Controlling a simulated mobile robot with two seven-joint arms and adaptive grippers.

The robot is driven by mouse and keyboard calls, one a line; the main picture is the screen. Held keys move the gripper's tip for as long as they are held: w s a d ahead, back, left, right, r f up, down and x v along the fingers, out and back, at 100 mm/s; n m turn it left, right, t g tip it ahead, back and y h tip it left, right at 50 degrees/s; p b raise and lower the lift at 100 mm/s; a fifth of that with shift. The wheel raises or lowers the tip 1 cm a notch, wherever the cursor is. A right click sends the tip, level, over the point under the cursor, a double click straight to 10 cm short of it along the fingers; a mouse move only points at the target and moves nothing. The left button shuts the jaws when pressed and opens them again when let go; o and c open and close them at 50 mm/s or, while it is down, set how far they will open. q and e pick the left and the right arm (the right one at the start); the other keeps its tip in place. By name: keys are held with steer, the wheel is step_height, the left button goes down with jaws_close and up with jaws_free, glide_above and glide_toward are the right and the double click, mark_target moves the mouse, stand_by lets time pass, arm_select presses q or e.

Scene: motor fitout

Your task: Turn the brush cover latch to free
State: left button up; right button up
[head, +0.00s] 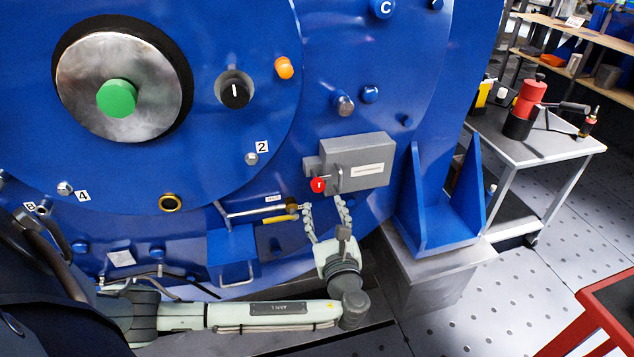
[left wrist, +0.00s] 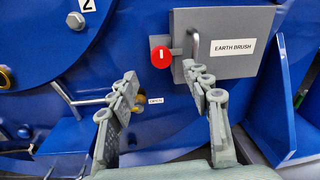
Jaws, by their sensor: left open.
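The brush cover (head: 368,152) is a grey box on the blue motor's front. In the left wrist view the cover (left wrist: 233,75) has a label reading EARTH BRUSH and a thin metal handle. The latch is a round red knob (head: 318,185) with a white mark, at the cover's lower left. In the left wrist view the red knob (left wrist: 161,57) is in plain sight, its white mark upright. My left gripper (head: 325,205) is open and empty, with its fingers pointing up just below the knob, apart from it. My right gripper is not in view.
A metal lever with a yellow end (head: 278,219) sticks out left of my left gripper. A blue bracket (head: 437,225) stands to the right on a grey plinth. A side table (head: 560,150) with tools and a red cart (head: 608,310) are further right.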

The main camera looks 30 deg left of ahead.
mark_target(318, 188)
arm_select(q)
steer(key=x, duration=0.6)
steer(key=shift+w, duration=0.1)
steer(key=shift+w+a, duration=0.35)
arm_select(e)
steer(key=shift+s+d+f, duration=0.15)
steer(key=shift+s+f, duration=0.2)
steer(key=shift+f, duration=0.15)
arm_select(q)
steer(key=shift+c, duration=0.4)
steer(key=shift+f, duration=0.1)
jaws_close()
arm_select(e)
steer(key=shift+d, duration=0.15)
